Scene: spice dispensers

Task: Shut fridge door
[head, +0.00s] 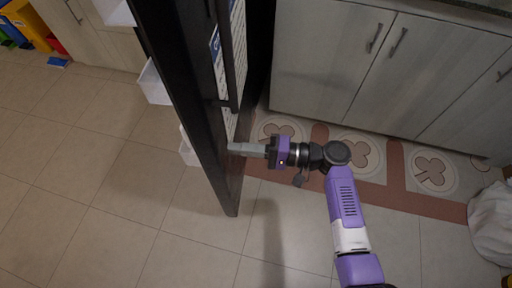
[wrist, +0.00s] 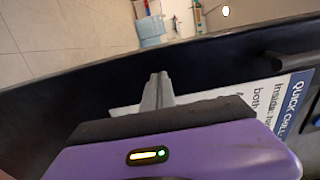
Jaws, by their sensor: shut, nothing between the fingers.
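The fridge door (head: 185,75) is black and stands swung open in the head view, seen nearly edge-on. It has a long dark handle (head: 229,55) and papers on its front. My gripper (head: 232,147) is shut, with its grey fingertips at the door's front face near the lower end. In the wrist view the door (wrist: 80,85) spans the picture behind my shut fingers (wrist: 158,85). The fingertips look touching or very close to the door; I cannot tell which. The handle also shows in the wrist view (wrist: 292,60), to the right of the fingers.
White bins (head: 153,83) show behind the door at left. Grey cabinets (head: 375,65) stand to the right, with a patterned mat (head: 317,160) before them. A white cloth-like object (head: 491,222) lies at far right. The tiled floor (head: 80,170) at left is clear.

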